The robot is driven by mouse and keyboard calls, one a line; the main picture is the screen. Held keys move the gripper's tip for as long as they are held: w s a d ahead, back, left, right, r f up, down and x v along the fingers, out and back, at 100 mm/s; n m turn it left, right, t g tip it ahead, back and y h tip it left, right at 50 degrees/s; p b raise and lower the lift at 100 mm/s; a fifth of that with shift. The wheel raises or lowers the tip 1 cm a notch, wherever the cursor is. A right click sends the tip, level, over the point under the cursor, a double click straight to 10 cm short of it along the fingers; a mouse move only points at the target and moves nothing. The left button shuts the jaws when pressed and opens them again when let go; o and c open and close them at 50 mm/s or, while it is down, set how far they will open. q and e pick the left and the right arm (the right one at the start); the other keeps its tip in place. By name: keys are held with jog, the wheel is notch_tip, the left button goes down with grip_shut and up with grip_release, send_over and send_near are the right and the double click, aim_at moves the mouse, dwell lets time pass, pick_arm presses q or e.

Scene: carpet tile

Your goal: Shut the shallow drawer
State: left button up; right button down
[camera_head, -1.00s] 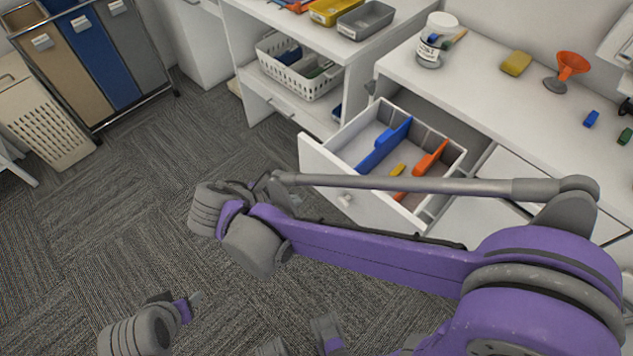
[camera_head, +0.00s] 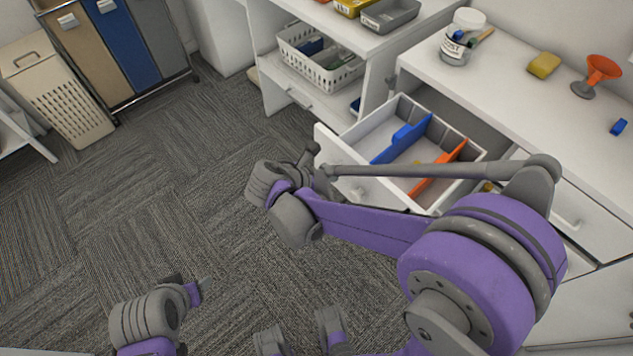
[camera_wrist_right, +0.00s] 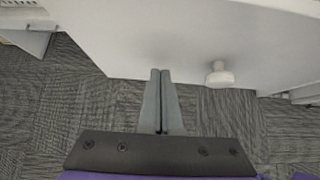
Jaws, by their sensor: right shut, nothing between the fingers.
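The shallow drawer (camera_head: 388,122) stands pulled out of the white counter, with a blue divider and an orange divider inside. Its white front panel also shows in the right wrist view (camera_wrist_right: 130,40), with a round pale knob (camera_wrist_right: 218,75). My right gripper (camera_head: 310,156) is at the outer side of the front panel, near its left end. In the right wrist view its fingers (camera_wrist_right: 160,100) are shut and empty, pointing at the panel left of the knob; I cannot tell whether they touch. My right arm hides part of the drawer front. My left gripper (camera_head: 200,288) is low over the carpet; its jaw opening is unclear.
On the counter (camera_head: 510,95) stand a white-lidded jar (camera_head: 461,38), a yellow sponge (camera_head: 544,65) and an orange funnel (camera_head: 600,72). A shelf unit with a white basket (camera_head: 318,68) is left of the drawer. The carpet in front is clear.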

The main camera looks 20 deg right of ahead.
aim_at(417, 110)
jog(key=shift+w+d, duration=0.2)
jog(key=shift+d, duration=0.2)
jog(key=w+d, duration=0.4)
jog(key=d, duration=0.6)
jog(key=w+d+b, duration=0.1)
jog(key=w+d, duration=0.3)
jog(key=d, duration=0.6)
jog(key=w+d+b, duration=0.1)
jog(key=w+d, duration=0.3)
jog(key=d, duration=0.6)
jog(key=shift+w+d, duration=0.3)
jog(key=shift+w+d+r, duration=0.1)
jog(key=shift+d+r, duration=0.05)
jog(key=shift+d, duration=0.2)
